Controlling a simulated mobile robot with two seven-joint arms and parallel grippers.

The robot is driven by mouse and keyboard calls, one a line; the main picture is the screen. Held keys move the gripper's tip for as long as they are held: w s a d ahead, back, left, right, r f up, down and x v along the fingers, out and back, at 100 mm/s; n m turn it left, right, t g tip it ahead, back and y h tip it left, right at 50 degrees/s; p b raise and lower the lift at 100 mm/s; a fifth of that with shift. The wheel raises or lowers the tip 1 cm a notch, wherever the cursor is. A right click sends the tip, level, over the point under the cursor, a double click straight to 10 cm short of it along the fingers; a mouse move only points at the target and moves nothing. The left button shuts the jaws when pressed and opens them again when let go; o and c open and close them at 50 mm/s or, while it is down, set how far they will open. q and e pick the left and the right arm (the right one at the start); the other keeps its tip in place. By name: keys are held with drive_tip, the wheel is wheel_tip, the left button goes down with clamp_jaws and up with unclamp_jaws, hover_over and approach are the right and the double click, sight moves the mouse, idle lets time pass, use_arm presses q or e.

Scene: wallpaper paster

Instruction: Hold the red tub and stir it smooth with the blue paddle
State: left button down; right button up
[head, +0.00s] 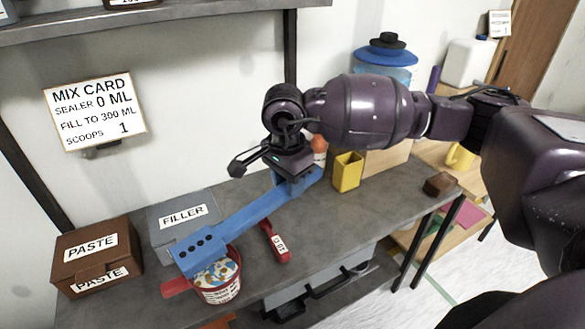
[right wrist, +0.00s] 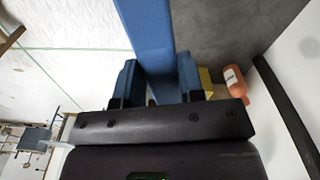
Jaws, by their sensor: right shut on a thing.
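The red tub (head: 222,292) stands near the front left of the grey bench, its red handle sticking out to the left. White, blue and orange lumpy contents show inside it. My right gripper (head: 292,178) is shut on the upper end of the blue paddle (head: 245,217). The paddle slants down to the left, and its broad end with several holes is over the tub, hiding part of its opening. I cannot tell whether the paddle touches the contents. In the right wrist view the paddle (right wrist: 146,30) runs up from between the fingers. My left gripper is not in view.
A brown PASTE box (head: 95,262) and a grey FILLER box (head: 183,215) stand left of and behind the tub. A red labelled tool (head: 275,242) lies right of it. A yellow container (head: 347,172) and a brown block (head: 440,184) stand farther right. The bench's front right is clear.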

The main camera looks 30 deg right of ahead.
sight(286, 193)
drive_tip(key=n, duration=0.1)
drive_tip(key=s+f+n, duration=0.1)
drive_tip(key=n, duration=0.1)
drive_tip(key=a+n, duration=0.1)
drive_tip(key=n, duration=0.1)
drive_tip(key=shift+s+f, duration=0.15)
drive_tip(key=shift+s, duration=0.1)
drive_tip(key=n, duration=0.3)
drive_tip(key=shift+s+a+f, duration=0.2)
drive_tip(key=shift+s+a, duration=0.05)
drive_tip(key=shift+a, duration=0.1)
drive_tip(key=n, duration=0.4)
drive_tip(key=shift+a+t, duration=0.3)
drive_tip(key=shift+a+n+y, duration=0.1)
drive_tip(key=shift+n+y, duration=0.2)
drive_tip(key=shift+n, duration=1.2)
